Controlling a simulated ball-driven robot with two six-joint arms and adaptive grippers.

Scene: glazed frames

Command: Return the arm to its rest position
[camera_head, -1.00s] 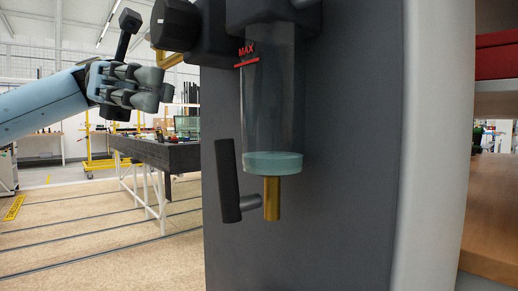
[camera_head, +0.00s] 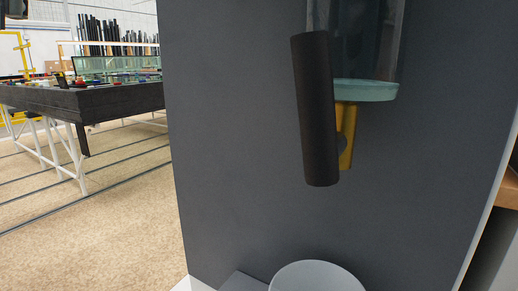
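Neither of my grippers and no part of my arms is in the camera_head view now. A dark grey machine panel (camera_head: 240,130) fills the middle and right. A clear cylinder (camera_head: 355,40) with a pale green base hangs on it at the top. A brass spout (camera_head: 347,150) points down below the cylinder. A black lever handle (camera_head: 316,110) stands nearly upright in front, slightly tilted, and hides part of the spout.
A rounded grey top (camera_head: 316,278) shows at the bottom edge below the spout. A dark table (camera_head: 85,103) with white legs stands at the left, with many small items on it. The carpeted floor (camera_head: 110,220) at the left is clear. A wooden surface (camera_head: 508,190) shows at the right edge.

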